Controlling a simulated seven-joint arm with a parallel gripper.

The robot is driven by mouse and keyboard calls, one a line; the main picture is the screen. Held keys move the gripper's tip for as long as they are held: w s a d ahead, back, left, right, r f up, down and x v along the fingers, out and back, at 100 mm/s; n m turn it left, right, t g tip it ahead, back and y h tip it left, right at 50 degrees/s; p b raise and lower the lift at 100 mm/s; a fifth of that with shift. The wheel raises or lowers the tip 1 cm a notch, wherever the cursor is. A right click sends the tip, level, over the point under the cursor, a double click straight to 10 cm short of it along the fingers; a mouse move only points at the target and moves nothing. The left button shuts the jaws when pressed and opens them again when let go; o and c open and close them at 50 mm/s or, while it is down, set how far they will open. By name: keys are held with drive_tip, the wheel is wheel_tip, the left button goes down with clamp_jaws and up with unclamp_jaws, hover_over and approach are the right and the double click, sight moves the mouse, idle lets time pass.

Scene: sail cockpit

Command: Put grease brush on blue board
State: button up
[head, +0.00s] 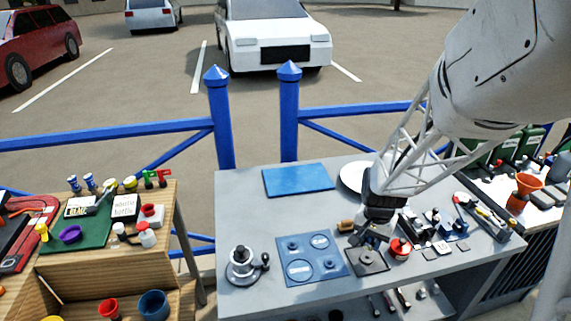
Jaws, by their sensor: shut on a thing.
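The blue board (298,180) lies flat and bare at the back of the grey workbench, left of my arm. My gripper (370,238) points down over the bench, low above a dark square plate (367,261). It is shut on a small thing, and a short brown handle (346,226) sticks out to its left. This looks like the grease brush; its other end is hidden by the fingers. The gripper is in front of the board and to its right.
A blue panel with round outlines (312,260) lies left of the gripper. A silver pot-like device (242,267) stands at the bench's left. A red-topped tin (399,249) is close right of the gripper. A white plate (352,177) lies beside the board. Bench between board and panel is clear.

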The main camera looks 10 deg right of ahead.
drive_tip(key=w+a, duration=0.1)
drive_tip(key=w, duration=0.2)
drive_tip(key=w+a, duration=0.1)
drive_tip(key=w, duration=0.3)
drive_tip(key=w+a, duration=0.2)
drive_tip(key=w, duration=0.2)
drive_tip(key=shift+r, duration=0.4)
drive_tip(key=w+a, duration=0.2)
drive_tip(key=w, duration=0.1)
drive_tip(key=w+a, duration=0.2)
drive_tip(key=w, duration=0.2)
drive_tip(key=w+a, duration=0.3)
drive_tip(key=shift+w+r, duration=0.1)
drive_tip(key=shift+w, duration=0.1)
hover_over(299, 183)
drive_tip(key=shift+w+f, duration=0.1)
drive_tip(key=shift+f, duration=0.65)
drive_tip(key=shift+f, duration=0.1)
drive_tip(key=shift+f, duration=1.65)
drive_tip(key=shift+f, duration=0.15)
